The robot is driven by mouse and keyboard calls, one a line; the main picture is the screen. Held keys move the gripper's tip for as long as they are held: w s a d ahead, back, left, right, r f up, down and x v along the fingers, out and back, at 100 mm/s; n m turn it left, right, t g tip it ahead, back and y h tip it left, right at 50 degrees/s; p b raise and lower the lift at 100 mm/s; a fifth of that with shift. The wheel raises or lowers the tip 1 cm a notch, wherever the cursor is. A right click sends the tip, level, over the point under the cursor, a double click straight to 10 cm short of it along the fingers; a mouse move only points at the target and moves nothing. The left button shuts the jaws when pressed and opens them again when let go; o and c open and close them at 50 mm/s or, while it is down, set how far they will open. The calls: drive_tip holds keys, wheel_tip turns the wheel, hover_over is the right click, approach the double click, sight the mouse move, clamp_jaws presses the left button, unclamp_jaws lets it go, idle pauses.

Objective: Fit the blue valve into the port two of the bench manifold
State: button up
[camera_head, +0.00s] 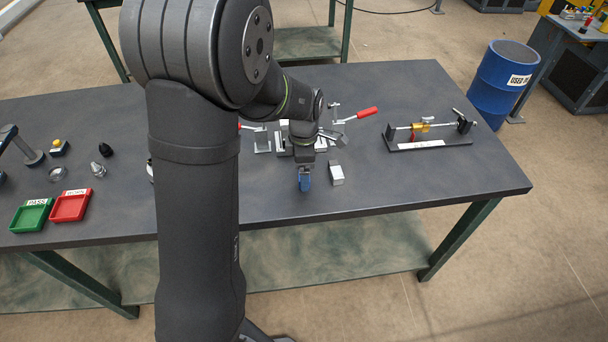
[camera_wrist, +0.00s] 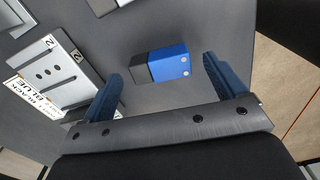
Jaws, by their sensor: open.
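The blue valve (camera_wrist: 168,62), a small block with a black end on its left, lies on the dark bench in the wrist view. My gripper (camera_wrist: 163,70) is open, with one blue finger to each side of the valve and a gap on both sides. The fingers do not visibly touch it. In the head view my gripper (camera_head: 305,181) points down over the front of the bench; I cannot pick out the valve there. A silver block marked 2, with a label reading black and blue, seems to be the manifold (camera_wrist: 58,72), left of the gripper.
A silver block (camera_head: 336,174) stands right of my gripper. Clamps with red handles (camera_head: 367,112) and metal parts sit behind it. A fixture with a brass piece (camera_head: 420,127) is at the right. Green (camera_head: 32,215) and red (camera_head: 71,205) trays are at the left. The front right bench is clear.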

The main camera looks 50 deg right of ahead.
drive_tip(key=shift+f, duration=0.9)
drive_tip(key=shift+c, duration=0.4)
drive_tip(key=c, duration=1)
drive_tip(key=shift+c, duration=0.2)
drive_tip(key=shift+r, duration=0.1)
